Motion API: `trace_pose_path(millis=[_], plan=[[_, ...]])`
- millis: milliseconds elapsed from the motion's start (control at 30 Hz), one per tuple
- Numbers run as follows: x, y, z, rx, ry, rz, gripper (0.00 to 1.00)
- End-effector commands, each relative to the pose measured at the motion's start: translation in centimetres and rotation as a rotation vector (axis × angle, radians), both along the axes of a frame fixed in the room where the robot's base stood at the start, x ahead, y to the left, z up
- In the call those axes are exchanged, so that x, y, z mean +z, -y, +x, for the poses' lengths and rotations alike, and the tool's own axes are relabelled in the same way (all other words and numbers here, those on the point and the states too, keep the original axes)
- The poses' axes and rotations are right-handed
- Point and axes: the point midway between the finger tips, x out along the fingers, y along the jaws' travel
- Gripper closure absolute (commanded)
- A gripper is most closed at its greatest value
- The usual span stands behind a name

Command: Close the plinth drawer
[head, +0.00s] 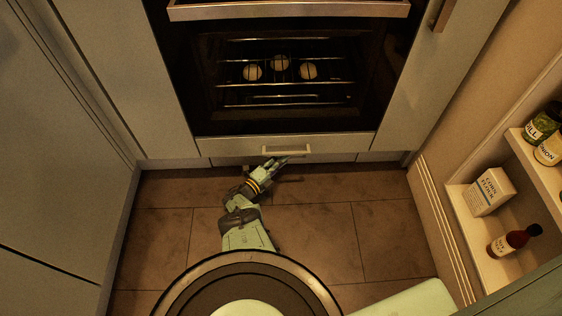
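My gripper (280,161) is low in front of the drawer, just below the handle, reaching from the lower left. Whether it touches the drawer front or handle is unclear. Its fingers are small and dark here, so their opening cannot be read.
The oven (285,115) above has round items on a rack and a wide handle (290,10). Cabinets (60,150) stand at left. Open shelves at right hold a corn flour box (489,191), a sauce bottle (512,241) and jars (540,125). The tiled floor (315,230) is clear.

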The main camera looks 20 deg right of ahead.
Motion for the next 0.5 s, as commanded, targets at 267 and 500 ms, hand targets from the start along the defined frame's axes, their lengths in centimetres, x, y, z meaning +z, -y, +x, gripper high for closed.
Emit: trace_pose_path(millis=[267,500], plan=[[-0.1,0.0,-0.1,-0.001,-0.001,0.0,0.7],[-0.4,-1.1,-0.8,-0.002,-0.005,0.003,0.7]])
